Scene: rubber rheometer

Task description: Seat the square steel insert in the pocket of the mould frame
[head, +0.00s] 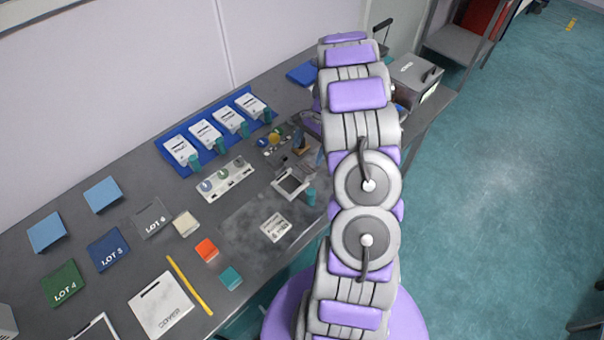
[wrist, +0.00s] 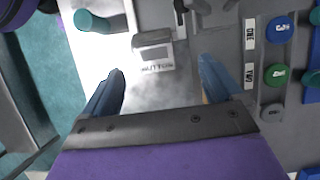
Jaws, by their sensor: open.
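My gripper (wrist: 160,68) is open and empty in the wrist view, with one blue finger at each side of the gap. Beyond the fingertips, near the gap, is a grey block (wrist: 153,40) with a pale square face and a lettered strip; it looks like the mould frame. In the head view the grey frame (head: 279,184) with a light square middle lies right of the puck tray. I cannot tell whether the light middle is the steel insert or a bare pocket. My arm covers much of my gripper in the head view. No separate insert can be made out.
A teal-topped peg (wrist: 92,21) stands beside the block. The puck tray (head: 213,193) is near it. A blue rack (head: 211,164) with white cards is at the back. A labelled plate (head: 276,227) and coloured blocks lie nearer. The bench's right edge meets open floor.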

